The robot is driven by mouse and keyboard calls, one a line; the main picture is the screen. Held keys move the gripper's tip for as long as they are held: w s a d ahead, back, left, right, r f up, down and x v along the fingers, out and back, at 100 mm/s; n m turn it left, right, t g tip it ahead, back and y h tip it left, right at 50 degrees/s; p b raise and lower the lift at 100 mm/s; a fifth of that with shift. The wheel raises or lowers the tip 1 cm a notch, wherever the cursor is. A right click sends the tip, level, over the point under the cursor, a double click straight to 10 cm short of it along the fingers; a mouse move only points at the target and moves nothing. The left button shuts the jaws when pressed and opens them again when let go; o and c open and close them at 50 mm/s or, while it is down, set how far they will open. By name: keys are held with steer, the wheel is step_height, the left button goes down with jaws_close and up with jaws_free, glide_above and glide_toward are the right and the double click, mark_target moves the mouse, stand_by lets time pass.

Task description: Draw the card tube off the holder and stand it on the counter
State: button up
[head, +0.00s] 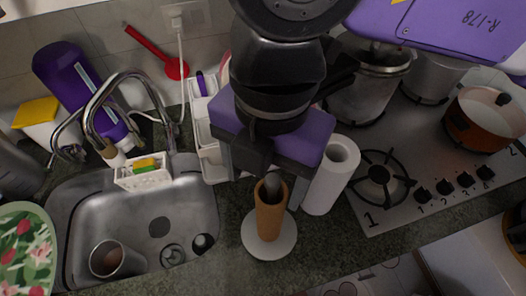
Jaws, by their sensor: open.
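The brown card tube (269,212) stands upright on the round white base of the holder (286,242), on the dark counter. A dark shape shows at the tube's open top; I cannot tell whether it is the holder's post. My gripper (264,176), with a purple body, is over the tube's upper end. It is open, with grey finger parts to the left and right. The arm hides much of the fingers, so I cannot tell whether they touch the tube.
A white paper roll (332,178) stands close on the right, before the stove (440,140) with pots. The sink (130,215) with a cup (115,260) is left. A white rack (206,135) stands behind. Bare counter (225,250) shows left of the base.

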mark_target(272, 195)
steer(key=shift+w+d, duration=0.45)
steer(key=shift+w, duration=0.1)
steer(key=shift+w+d+f, duration=0.1)
steer(key=shift+d, duration=0.05)
steer(key=shift+f+p, duration=0.75)
steer(key=shift+f, duration=3)
jaws_close()
